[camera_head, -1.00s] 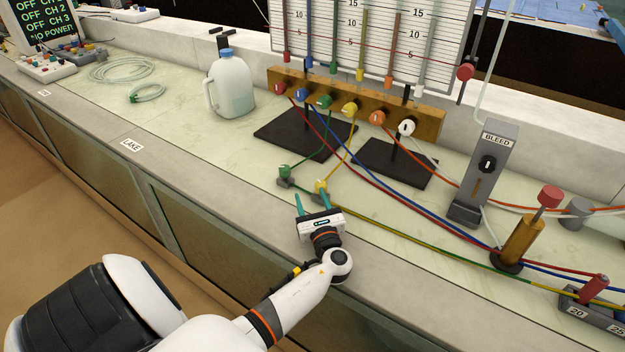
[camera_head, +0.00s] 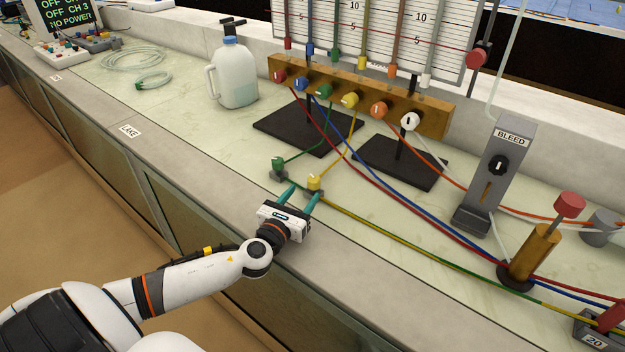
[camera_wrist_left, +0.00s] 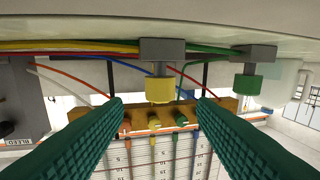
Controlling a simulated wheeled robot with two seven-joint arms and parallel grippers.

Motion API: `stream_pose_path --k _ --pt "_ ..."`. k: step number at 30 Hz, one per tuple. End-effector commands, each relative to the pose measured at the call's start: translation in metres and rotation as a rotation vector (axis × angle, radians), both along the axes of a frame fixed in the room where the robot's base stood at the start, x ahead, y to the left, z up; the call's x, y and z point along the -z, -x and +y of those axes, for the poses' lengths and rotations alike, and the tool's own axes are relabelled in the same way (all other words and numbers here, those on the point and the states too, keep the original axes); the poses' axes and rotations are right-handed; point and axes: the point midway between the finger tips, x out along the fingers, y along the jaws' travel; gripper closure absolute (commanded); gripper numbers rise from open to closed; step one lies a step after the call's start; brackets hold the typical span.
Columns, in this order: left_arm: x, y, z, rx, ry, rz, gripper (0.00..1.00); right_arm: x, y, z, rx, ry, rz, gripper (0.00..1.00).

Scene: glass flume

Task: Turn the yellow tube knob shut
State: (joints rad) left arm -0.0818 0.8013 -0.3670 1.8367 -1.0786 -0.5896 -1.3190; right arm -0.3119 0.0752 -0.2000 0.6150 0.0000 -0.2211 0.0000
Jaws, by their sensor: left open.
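A yellow knob (camera_head: 314,182) stands on a small grey block on the bench, with a yellow tube running from it; it also shows in the left wrist view (camera_wrist_left: 159,88). Another yellow knob (camera_head: 349,100) is on the brass manifold (camera_head: 435,121) behind it. My left gripper (camera_head: 303,193) is open and empty, with teal fingers pointing at the small yellow knob from the bench's front side. In the wrist view the knob appears between the two fingers, which look apart from it. My right gripper is not in view.
A green knob (camera_head: 279,164) on its own grey block stands left of the small yellow one. Several coloured tubes cross the bench to the right. A BLEED post (camera_head: 492,180) and a brass pump (camera_head: 530,255) stand at right. The bench at left front is clear.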

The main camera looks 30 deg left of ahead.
Motion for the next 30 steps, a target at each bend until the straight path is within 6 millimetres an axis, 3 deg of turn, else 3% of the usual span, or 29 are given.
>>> stream_pose_path --k 3,9,15,23,30 --pt "-0.001 -0.026 0.004 -0.003 -0.001 -0.004 0.48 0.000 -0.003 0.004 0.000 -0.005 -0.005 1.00" --pt "-0.001 -0.057 0.008 -0.002 0.000 -0.003 0.48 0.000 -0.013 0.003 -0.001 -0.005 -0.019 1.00" --pt "0.000 -0.070 0.009 -0.001 -0.001 -0.001 0.48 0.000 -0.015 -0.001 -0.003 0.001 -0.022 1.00" --pt "0.000 -0.072 0.009 -0.001 -0.001 -0.001 0.48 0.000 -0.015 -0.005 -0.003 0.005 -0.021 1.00" --pt "0.000 -0.072 0.009 -0.001 -0.001 -0.001 0.84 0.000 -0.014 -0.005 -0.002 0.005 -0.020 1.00"
